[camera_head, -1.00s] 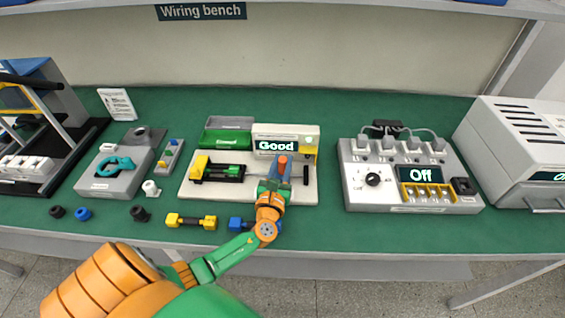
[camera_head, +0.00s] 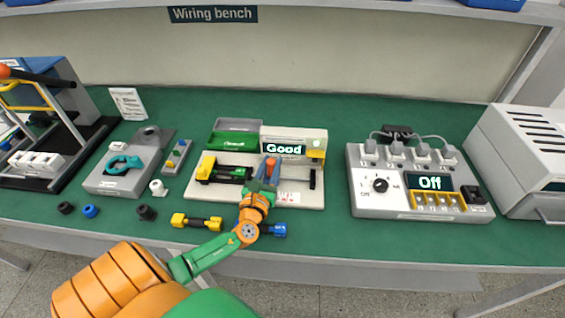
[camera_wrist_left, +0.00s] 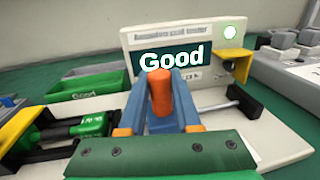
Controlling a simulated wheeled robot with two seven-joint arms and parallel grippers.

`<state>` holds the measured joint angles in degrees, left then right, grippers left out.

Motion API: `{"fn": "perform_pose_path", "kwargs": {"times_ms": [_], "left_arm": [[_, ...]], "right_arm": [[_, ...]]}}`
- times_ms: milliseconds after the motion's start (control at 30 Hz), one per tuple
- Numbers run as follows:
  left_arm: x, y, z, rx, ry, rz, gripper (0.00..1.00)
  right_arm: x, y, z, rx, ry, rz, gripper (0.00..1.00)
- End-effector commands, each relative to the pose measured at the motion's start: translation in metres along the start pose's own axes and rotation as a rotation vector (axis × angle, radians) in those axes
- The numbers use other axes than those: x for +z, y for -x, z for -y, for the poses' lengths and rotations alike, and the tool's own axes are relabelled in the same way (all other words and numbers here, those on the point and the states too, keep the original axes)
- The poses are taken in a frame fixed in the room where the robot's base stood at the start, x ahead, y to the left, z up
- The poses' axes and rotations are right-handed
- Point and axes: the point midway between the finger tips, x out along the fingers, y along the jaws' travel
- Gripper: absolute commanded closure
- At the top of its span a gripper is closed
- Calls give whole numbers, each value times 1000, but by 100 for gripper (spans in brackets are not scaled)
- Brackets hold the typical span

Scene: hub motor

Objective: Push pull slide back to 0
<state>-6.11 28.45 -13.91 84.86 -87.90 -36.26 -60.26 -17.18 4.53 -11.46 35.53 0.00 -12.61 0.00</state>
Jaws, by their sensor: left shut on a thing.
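The pull tester (camera_head: 313,137) has a "Good" display and stands at the back of a light base plate. It also shows in the wrist view (camera_wrist_left: 221,37). The slide's orange handle (camera_wrist_left: 160,92) stands upright in front of the display. My left gripper (camera_head: 270,171) is shut on this handle, with a blue finger on each side of it. Left of the handle is a black and green fixture with a yellow block (camera_head: 205,166). A black rail end (camera_wrist_left: 243,101) shows to the right. The gripper hides the slide's lower part, and no scale zero is legible. My right gripper is not in view.
A green bin (camera_head: 234,139) stands behind the fixture. Yellow (camera_head: 196,222) and blue (camera_head: 279,230) connectors lie in front of the plate, the blue one beside my arm. A power unit (camera_head: 422,208) reading "Off" stands to the right.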

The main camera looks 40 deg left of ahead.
Motion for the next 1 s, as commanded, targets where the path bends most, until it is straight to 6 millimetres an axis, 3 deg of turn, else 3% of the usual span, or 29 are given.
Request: {"fn": "perform_pose_path", "kwargs": {"times_ms": [233, 267, 367, 667, 1000], "left_arm": [[-1, 0, -3, 8, -2, -1, 100], [-1, 0, -3, 8, -2, -1, 63], [-1, 0, -3, 7, -2, -1, 38], [-1, 2, -2, 5, -1, -1, 38], [-2, 64, -4, 6, 1, -3, 38]], "right_arm": [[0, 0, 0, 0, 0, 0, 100], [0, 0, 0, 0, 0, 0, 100], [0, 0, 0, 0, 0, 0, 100], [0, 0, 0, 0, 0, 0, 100], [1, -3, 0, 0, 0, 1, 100]]}}
